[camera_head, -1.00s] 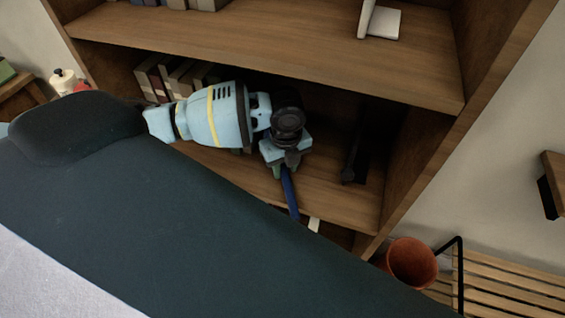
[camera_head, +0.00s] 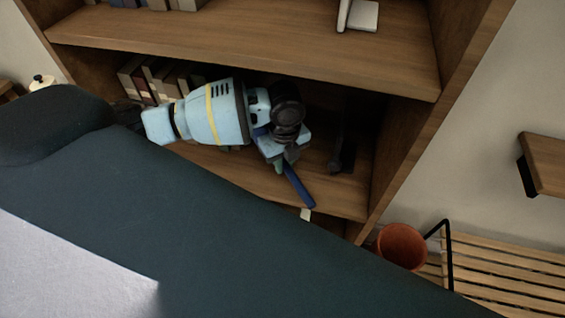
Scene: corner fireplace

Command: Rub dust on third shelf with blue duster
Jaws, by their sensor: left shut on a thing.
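My left gripper (camera_head: 281,164) reaches in from the left, over the lower visible shelf (camera_head: 338,200) of a wooden bookcase. It is shut on the blue duster (camera_head: 299,187), whose blue length points down and to the right, near the shelf's front edge. The gripper and arm cover the duster's upper part. I cannot tell whether the duster touches the shelf, and no dust can be made out. My right gripper is not in view.
Books (camera_head: 140,80) stand at the left of this shelf, and a dark object (camera_head: 339,150) stands at its right. The upper shelf (camera_head: 250,45) holds a white object (camera_head: 360,15). A terracotta pot (camera_head: 401,246) sits by a slatted wooden bench (camera_head: 500,272) at right.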

